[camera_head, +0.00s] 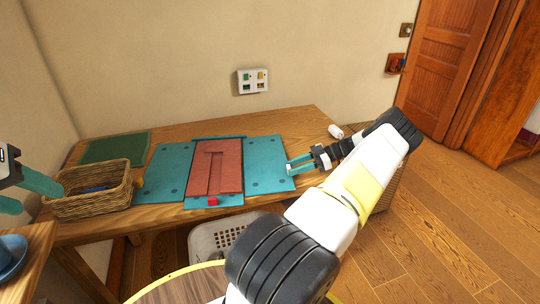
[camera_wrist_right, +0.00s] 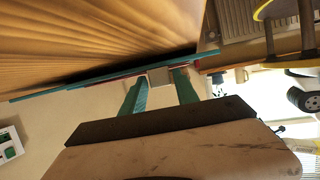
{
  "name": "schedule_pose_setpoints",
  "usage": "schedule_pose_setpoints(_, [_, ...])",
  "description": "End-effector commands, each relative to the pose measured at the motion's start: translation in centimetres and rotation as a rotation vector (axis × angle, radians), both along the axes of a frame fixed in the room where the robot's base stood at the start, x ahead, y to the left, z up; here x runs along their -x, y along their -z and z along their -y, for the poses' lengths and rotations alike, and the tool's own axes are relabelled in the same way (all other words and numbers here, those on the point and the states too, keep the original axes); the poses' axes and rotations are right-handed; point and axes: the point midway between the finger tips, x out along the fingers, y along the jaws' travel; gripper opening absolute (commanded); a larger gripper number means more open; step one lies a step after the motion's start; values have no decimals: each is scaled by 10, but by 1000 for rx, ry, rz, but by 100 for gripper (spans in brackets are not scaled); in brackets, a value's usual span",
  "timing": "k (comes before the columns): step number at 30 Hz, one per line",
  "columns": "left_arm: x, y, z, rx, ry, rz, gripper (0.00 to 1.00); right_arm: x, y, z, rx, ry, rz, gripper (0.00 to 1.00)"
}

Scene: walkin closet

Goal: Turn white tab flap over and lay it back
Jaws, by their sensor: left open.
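A teal folding board lies on the wooden table, with a left flap (camera_head: 165,172), a right flap (camera_head: 265,168) and a middle panel (camera_head: 232,200) with a red tab (camera_head: 213,201). A folded red-brown garment (camera_head: 228,170) lies flat on the middle. My right gripper (camera_head: 289,166) is at the right flap's outer edge. My left gripper (camera_head: 28,194) is open and empty at the far left.
A wicker basket (camera_head: 92,196) and a dark green mat (camera_head: 114,148) are on the table's left. A small white roll (camera_head: 335,131) lies behind my right gripper. A white laundry basket (camera_head: 205,240) stands below the front edge. A wall panel (camera_head: 252,81) hangs behind.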

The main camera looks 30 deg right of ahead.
Motion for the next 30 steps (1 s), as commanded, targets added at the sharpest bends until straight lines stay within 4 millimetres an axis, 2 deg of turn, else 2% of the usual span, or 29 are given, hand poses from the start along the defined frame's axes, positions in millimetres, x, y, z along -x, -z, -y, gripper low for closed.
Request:
schedule_pose_setpoints(2, [0,0,0,0,0,0,51,0,0,0,-1,0,0,51])
schedule_pose_setpoints(13, [0,0,0,0,0,0,51,1,-3,5,-1,1,3,51])
schedule_pose_setpoints(24, [0,0,0,0,0,0,51,24,-22,54,0,1,3,51])
schedule_pose_setpoints(30, [0,0,0,0,0,0,51,30,-27,66,-2,1,1,51])
